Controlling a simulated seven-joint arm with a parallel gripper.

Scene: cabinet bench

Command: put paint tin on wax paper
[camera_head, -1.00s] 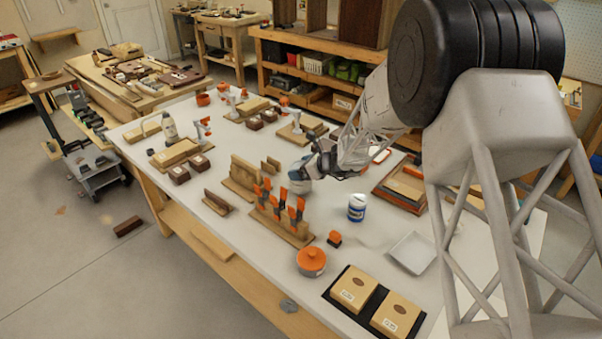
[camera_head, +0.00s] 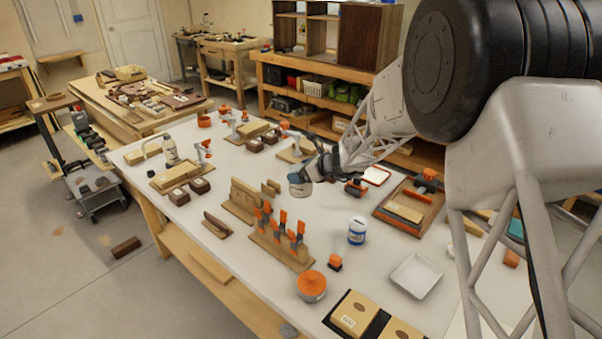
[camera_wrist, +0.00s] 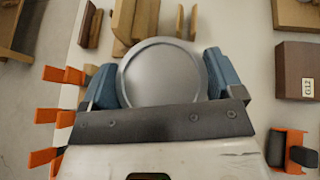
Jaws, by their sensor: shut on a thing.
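My gripper (camera_head: 301,184) is over the middle of the white bench, beyond the wooden blocks and orange clamps. In the wrist view, my gripper (camera_wrist: 164,84) has its blue fingers on either side of a round tin with a grey metal lid (camera_wrist: 164,73), the paint tin. It is shut on the tin. The tin's side and base are hidden in the wrist view, and the head view shows it only small and partly covered by the fingers. A pale sheet (camera_head: 474,322), possibly the wax paper, shows partly behind my arm at the lower right.
Orange clamps (camera_head: 283,226) and wooden blocks (camera_head: 243,197) stand near the gripper. A white-and-blue jar (camera_head: 357,232), an orange-lidded pot (camera_head: 311,286) and a white square dish (camera_head: 416,276) are nearer the front. A wooden tray (camera_head: 392,219) lies to the right.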

